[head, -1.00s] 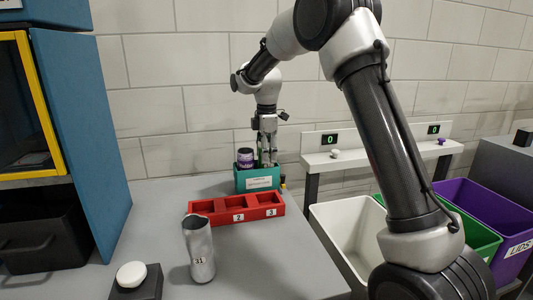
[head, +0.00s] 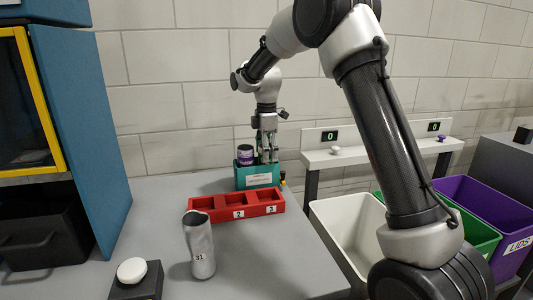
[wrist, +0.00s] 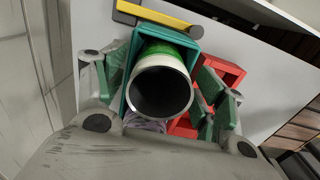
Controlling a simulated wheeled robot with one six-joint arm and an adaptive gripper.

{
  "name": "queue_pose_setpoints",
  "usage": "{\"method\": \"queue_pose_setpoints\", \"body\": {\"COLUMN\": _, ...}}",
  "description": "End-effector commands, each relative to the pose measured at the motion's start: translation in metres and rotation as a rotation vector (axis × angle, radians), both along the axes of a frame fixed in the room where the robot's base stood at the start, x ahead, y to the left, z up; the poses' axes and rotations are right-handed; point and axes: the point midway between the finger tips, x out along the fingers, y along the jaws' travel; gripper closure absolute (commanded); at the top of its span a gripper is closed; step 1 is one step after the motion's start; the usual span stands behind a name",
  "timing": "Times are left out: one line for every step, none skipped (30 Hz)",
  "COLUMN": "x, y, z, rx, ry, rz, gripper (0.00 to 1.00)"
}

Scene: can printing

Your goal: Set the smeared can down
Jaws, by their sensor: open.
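A teal box (head: 257,178) with a white label stands at the back right of the table. In the wrist view, a can with a green band (wrist: 163,52) and a dark open top stands inside the box (wrist: 197,34). My gripper (head: 267,158) is over the box's right part. In the wrist view my gripper's fingers (wrist: 165,88) are spread on both sides of the green can, open. In the head view the fingers hide this can. A purple can (head: 245,158) stands in the box's left part. I cannot make out a smear.
A red three-slot rack (head: 237,205) lies in front of the box and looks empty. A silver can marked 31 (head: 200,248) stands at the front, beside a white button on a dark block (head: 131,271). White (head: 350,235), green (head: 480,240) and purple (head: 495,210) bins stand right.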

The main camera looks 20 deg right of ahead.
Motion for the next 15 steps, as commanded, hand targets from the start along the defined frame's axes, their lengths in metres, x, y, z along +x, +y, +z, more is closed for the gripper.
{"method": "queue_pose_setpoints", "body": {"x": 0.001, "y": 0.0, "z": 0.007, "rx": 0.001, "ry": -0.003, "rz": 0.0, "gripper": 0.3}}
{"method": "queue_pose_setpoints", "body": {"x": 0.001, "y": 0.0, "z": 0.011, "rx": 0.001, "ry": -0.004, "rz": 0.0, "gripper": 0.3}}
{"method": "queue_pose_setpoints", "body": {"x": 0.001, "y": 0.0, "z": 0.019, "rx": 0.001, "ry": -0.005, "rz": 0.0, "gripper": 0.3}}
{"method": "queue_pose_setpoints", "body": {"x": 0.001, "y": 0.0, "z": 0.025, "rx": 0.001, "ry": -0.005, "rz": 0.0, "gripper": 0.3}}
{"method": "queue_pose_setpoints", "body": {"x": 0.001, "y": 0.0, "z": 0.032, "rx": 0.001, "ry": -0.006, "rz": 0.0, "gripper": 0.3}}
{"method": "queue_pose_setpoints", "body": {"x": 0.001, "y": 0.0, "z": 0.042, "rx": 0.002, "ry": -0.007, "rz": 0.0, "gripper": 0.3}}
{"method": "queue_pose_setpoints", "body": {"x": 0.001, "y": 0.0, "z": 0.049, "rx": 0.001, "ry": -0.005, "rz": 0.0, "gripper": 0.3}}
{"method": "queue_pose_setpoints", "body": {"x": 0.001, "y": 0.0, "z": 0.057, "rx": 0.002, "ry": -0.007, "rz": 0.0, "gripper": 0.3}}
{"method": "queue_pose_setpoints", "body": {"x": 0.001, "y": 0.0, "z": 0.066, "rx": 0.001, "ry": -0.006, "rz": 0.0, "gripper": 0.3}}
{"method": "queue_pose_setpoints", "body": {"x": 0.001, "y": 0.0, "z": 0.074, "rx": 0.002, "ry": -0.006, "rz": 0.0, "gripper": 0.3}}
{"method": "queue_pose_setpoints", "body": {"x": 0.001, "y": 0.0, "z": 0.08, "rx": 0.001, "ry": -0.006, "rz": 0.0, "gripper": 0.3}}
{"method": "queue_pose_setpoints", "body": {"x": 0.001, "y": 0.0, "z": 0.089, "rx": 0.001, "ry": -0.005, "rz": 0.0, "gripper": 0.3}}
{"method": "queue_pose_setpoints", "body": {"x": 0.001, "y": 0.0, "z": 0.094, "rx": 0.001, "ry": -0.005, "rz": 0.0, "gripper": 0.3}}
{"method": "queue_pose_setpoints", "body": {"x": 0.001, "y": 0.0, "z": 0.1, "rx": 0.001, "ry": -0.004, "rz": 0.0, "gripper": 0.3}}
{"method": "queue_pose_setpoints", "body": {"x": 0.001, "y": 0.0, "z": 0.106, "rx": 0.001, "ry": -0.004, "rz": 0.0, "gripper": 0.3}}
